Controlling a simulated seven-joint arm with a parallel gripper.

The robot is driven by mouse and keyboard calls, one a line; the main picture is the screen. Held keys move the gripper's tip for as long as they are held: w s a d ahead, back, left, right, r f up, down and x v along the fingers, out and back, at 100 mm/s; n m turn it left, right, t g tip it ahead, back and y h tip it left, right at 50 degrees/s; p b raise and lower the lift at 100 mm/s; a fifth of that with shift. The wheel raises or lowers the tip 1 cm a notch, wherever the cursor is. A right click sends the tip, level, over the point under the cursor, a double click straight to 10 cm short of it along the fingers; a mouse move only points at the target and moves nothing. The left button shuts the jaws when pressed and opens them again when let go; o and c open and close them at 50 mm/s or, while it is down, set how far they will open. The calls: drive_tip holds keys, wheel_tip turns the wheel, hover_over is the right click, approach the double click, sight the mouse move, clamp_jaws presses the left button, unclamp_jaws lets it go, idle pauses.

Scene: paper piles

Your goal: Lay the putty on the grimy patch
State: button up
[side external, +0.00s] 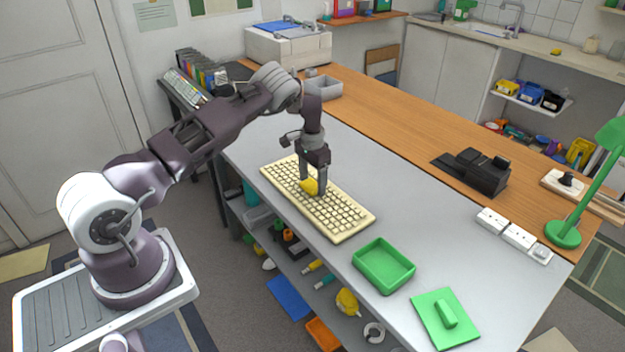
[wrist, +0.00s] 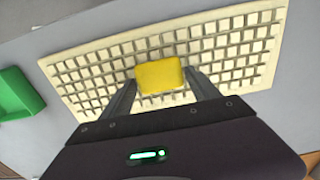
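The yellow putty (side external: 310,187) is a small rounded block between the two fingers of my gripper (side external: 312,190), low over the middle of the cream keyboard (side external: 345,219). In the wrist view the putty (wrist: 160,75) has a fingertip close against its left and right sides, so my gripper (wrist: 161,80) looks shut on it. The keyboard (wrist: 235,45) lies behind and under it. I cannot tell whether the putty touches the keys or hangs just above them. No grimy patch stands out on the visible keys; the keys under the putty are hidden.
A green tray (side external: 384,279) is empty to the right of the keyboard. A green pad with a handle-like block (side external: 445,316) lies nearer the table's front corner. White sockets (side external: 518,237), a green lamp (side external: 563,232) and a black device (side external: 476,172) stand farther right. The grey table between is clear.

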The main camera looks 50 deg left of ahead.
drive_tip(key=shift+o, duration=0.9)
wheel_tip(320, 180, up, 13)
wheel_tip(320, 180, up, 13)
drive_tip(key=n+t, duration=0.1)
drive_tip(key=t, duration=0.1)
hover_over(313, 184)
drive_tip(key=s+d, duration=0.3)
drive_tip(key=d, duration=0.4)
drive_tip(key=s+d+r+t+h, duration=0.1)
drive_tip(key=s+d+r, duration=0.8)
drive_tip(key=r, duration=0.1)
drive_tip(key=s+d+t, duration=0.1)
drive_tip(key=s+d, duration=0.3)
drive_tip(key=s, duration=0.7)
drive_tip(key=s+d+m+t+y, duration=0.1)
drive_tip(key=s+d, duration=0.3)
drive_tip(key=s, duration=0.8)
drive_tip(key=shift+s+d+t, duration=0.15)
drive_tip(key=shift+s+t, duration=0.05)
drive_tip(key=shift+t, duration=0.1)
